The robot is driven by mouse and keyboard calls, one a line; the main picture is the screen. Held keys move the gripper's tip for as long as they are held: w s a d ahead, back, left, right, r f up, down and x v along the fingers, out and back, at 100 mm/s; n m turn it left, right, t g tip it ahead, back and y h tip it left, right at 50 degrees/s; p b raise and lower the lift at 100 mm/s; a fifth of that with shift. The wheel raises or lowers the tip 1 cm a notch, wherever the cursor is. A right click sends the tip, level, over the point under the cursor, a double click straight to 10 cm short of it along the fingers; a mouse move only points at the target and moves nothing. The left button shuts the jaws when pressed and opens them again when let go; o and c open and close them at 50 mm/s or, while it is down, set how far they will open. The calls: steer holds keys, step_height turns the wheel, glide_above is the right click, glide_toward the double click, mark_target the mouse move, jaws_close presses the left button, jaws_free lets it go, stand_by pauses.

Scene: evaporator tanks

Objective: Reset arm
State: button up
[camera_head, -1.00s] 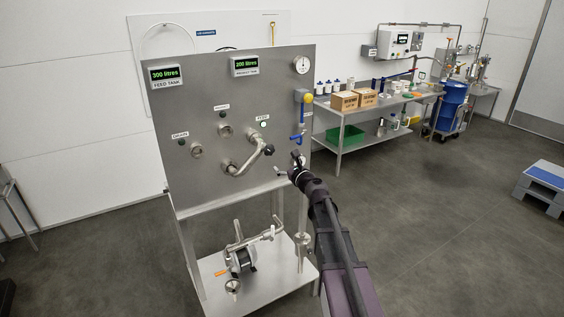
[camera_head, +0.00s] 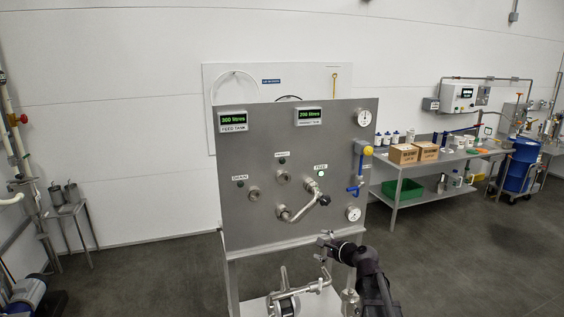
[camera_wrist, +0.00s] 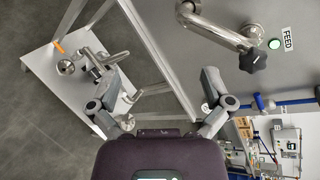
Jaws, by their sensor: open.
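My gripper (camera_head: 326,244) is in front of the lower right part of the steel control panel (camera_head: 235,215), near its bottom edge. In the wrist view my gripper (camera_wrist: 163,118) has its two fingers wide apart with nothing between them. The bent feed pipe (camera_head: 300,212) with its black star knob (camera_head: 324,200) is above my gripper, apart from it. The pipe (camera_wrist: 208,30) and the black knob (camera_wrist: 252,57) also show in the wrist view, beyond the fingers. A lit green lamp (camera_wrist: 274,44) is beside the FEED label.
A pump (camera_head: 286,303) stands on the frame's lower shelf, below my gripper. A blue-handled valve (camera_head: 356,186) and a gauge (camera_head: 353,214) are on the panel's right side. A steel bench (camera_head: 402,172) with boxes (camera_head: 404,154) stands at the right. Open floor lies right of the panel.

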steer(key=s+a+f+n+g+h, duration=0.1)
steer(key=s+a+f+n+g, duration=0.25)
steer(key=s+f+n, duration=0.35)
steer(key=s+d+f+n+g+h, duration=0.3)
steer(key=s+n+g, duration=0.1)
steer(key=s, duration=0.5)
steer(key=s+d+f+n+g+h, duration=0.3)
steer(key=s+n, duration=0.3)
steer(key=s, duration=0.3)
steer(key=shift+s+d+n+g+h, duration=0.4)
steer(key=shift+d+g+h, duration=0.15)
steer(key=shift+d+h, duration=0.15)
